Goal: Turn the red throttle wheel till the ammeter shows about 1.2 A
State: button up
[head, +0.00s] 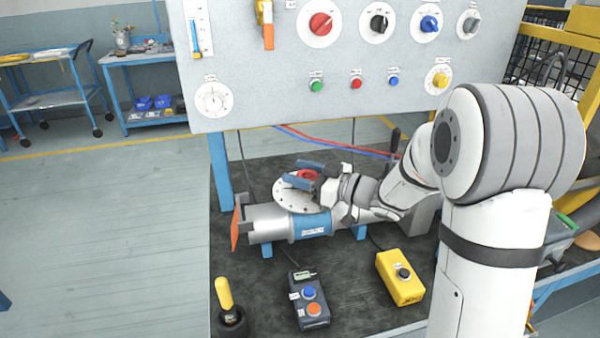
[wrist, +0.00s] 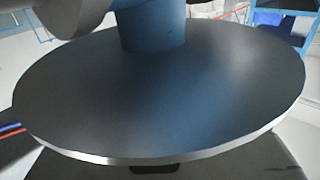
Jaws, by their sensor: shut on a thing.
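The red throttle wheel (head: 308,175) sits above a pale round plate (head: 290,196) on the grey blower body (head: 266,224) in the head view. My gripper (head: 304,174) reaches in from the right, its blue fingers on either side of the wheel, shut on it. The fingers hide part of the wheel. A round white dial (head: 213,100), which may be the ammeter, is at the panel's lower left; its label and reading are too small to tell. The wrist view is filled by a large dark disc (wrist: 170,95) with a blue post (wrist: 150,27); the wheel cannot be made out there.
The grey panel (head: 270,98) with several knobs and buttons stands behind the blower. In front are a dark pendant (head: 309,300), a yellow button box (head: 400,277) and a yellow-handled lever (head: 224,294). The dark bench top is clear between these.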

jog(key=o, duration=1)
jog(key=v, duration=0.7)
jog(key=shift+s+d, duration=0.15)
jog(key=shift+d, duration=0.2)
